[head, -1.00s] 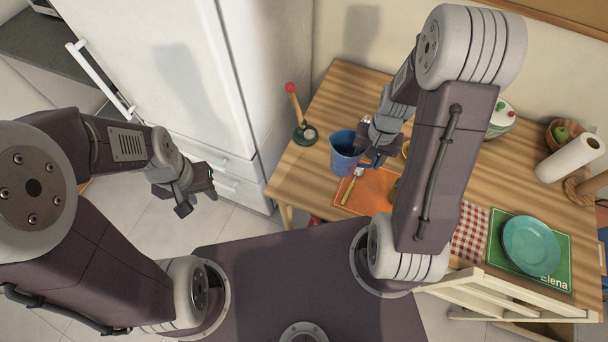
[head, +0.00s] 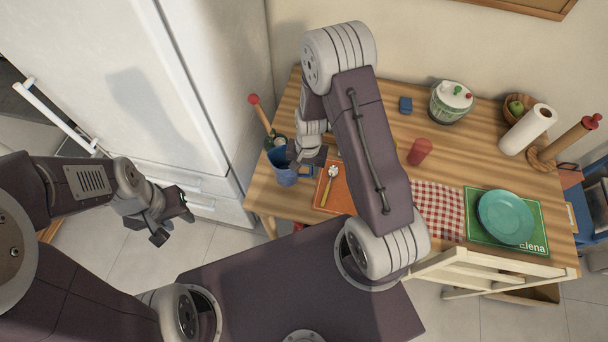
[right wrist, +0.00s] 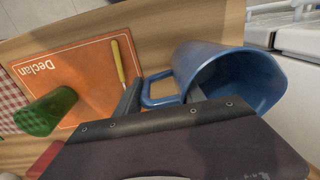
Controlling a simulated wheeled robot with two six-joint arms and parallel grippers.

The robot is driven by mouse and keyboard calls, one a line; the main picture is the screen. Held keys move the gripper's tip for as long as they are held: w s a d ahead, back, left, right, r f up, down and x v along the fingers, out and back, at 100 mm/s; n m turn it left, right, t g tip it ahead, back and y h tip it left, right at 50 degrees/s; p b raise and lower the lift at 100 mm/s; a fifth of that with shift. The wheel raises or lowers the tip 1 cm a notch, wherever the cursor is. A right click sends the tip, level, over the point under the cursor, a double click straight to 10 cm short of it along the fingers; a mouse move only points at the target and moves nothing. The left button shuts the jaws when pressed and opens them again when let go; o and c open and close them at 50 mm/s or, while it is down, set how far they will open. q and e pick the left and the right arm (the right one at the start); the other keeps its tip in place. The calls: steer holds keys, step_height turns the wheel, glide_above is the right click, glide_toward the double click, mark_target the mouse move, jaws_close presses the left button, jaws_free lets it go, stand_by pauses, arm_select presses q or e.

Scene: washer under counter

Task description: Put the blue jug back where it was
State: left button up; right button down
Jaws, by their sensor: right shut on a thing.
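The blue jug (head: 280,174) is upright at the left end of the wooden table, left of the orange placemat. In the right wrist view the jug (right wrist: 243,72) shows its open mouth and its handle, which points toward the fingers. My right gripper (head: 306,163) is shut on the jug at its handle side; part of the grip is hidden. I cannot tell whether the jug's base touches the table. My left gripper (head: 174,226) is open and empty, over the floor in front of the fridge.
A red-knobbed wooden stick (head: 263,115) stands close behind the jug. A red cup (head: 420,152) and teal plate (head: 506,217) are farther right. The fridge (head: 215,70) is left.

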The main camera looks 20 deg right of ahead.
mark_target(305, 175)
step_height(305, 175, down, 4)
steer(key=shift+a+r+b, duration=0.1)
steer(key=shift+r+b, duration=0.1)
steer(key=shift+b, duration=0.3)
steer(key=shift+w+f, duration=0.1)
steer(key=shift+f, duration=0.2)
steer(key=shift+f, duration=0.15)
steer(key=c, duration=0.7)
jaws_free()
